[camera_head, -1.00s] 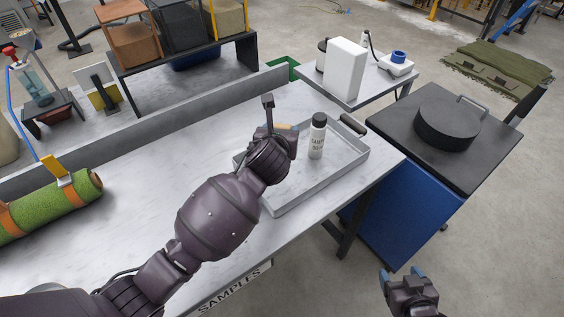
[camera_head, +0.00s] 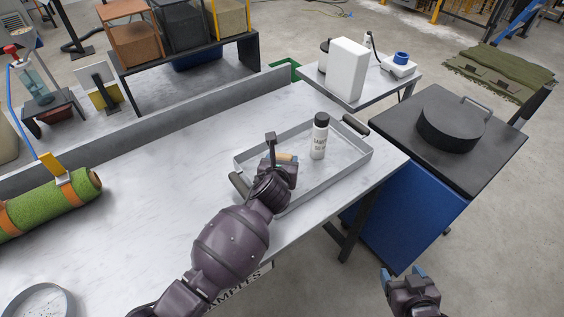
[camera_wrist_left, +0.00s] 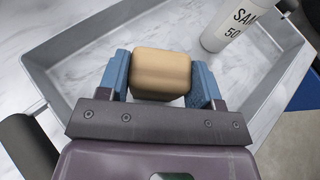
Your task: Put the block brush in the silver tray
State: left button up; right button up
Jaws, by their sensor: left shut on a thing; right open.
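The silver tray (camera_head: 242,160) lies on the table, a shallow rectangular tray with dark handles at its ends. My left gripper (camera_head: 284,166) is over the tray's left part, shut on the block brush (camera_head: 287,157). In the left wrist view the block brush (camera_wrist_left: 160,74) is a tan wooden block between the blue fingertips of my left gripper (camera_wrist_left: 160,84), with the tray floor below. Its underside is hidden, so I cannot tell whether it touches the tray. My right gripper (camera_head: 403,283) is open and empty, off the table at the lower right.
A white sample bottle (camera_head: 319,137) with a black cap stands in the tray, right of my left gripper; it also shows in the left wrist view (camera_wrist_left: 232,24). A green turf roll (camera_head: 45,208) lies at the left. The table (camera_head: 150,190) between is clear.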

pick_arm(q)
jog(key=shift+f, duration=0.1)
jog(key=o, duration=1)
jog(key=shift+c, duration=0.2)
jog(key=shift+s+r, duration=0.25)
jog(key=p+v, duration=0.1)
jog(key=v, duration=1)
jog(key=shift+s, duration=0.25)
jog(key=shift+a, duration=0.1)
